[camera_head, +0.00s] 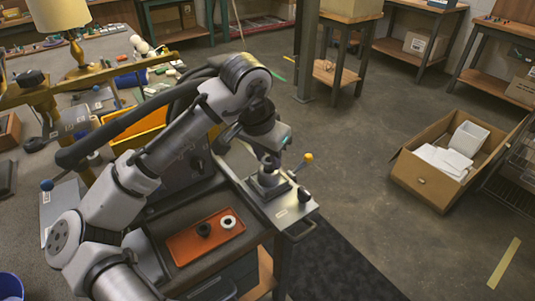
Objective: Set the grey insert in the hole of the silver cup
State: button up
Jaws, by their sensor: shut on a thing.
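My gripper (268,157) points down over a metal fixture plate at the right end of the workbench. It is shut on a small grey piece, which looks like the grey insert; the fingers hide most of it. The silver cup (268,180) sits on the plate directly below my gripper. The gripper's tip is right at the top of the cup. I cannot tell from this view whether the insert is above the hole or inside it.
A lever with a yellow knob (308,157) and a black knob (304,194) stand right of the cup. An orange tray (183,248) holds a black ring (204,230) and a white ring (228,222). An open cardboard box (425,183) is on the floor, right.

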jog(key=shift+f, duration=0.7)
dwell(0.8)
jog(key=shift+r+p, duration=0.2)
jog(key=shift+p, duration=0.25)
dwell(1.2)
jog(key=shift+f, duration=0.2)
dwell(0.4)
jog(key=shift+r+p, duration=0.25)
jog(key=shift+p, duration=0.05)
jog(key=shift+f, duration=0.3)
dwell(0.6)
jog(key=shift+r+p, duration=0.3)
jog(key=shift+f, duration=0.25)
dwell(1.7)
jog(key=o, duration=1)
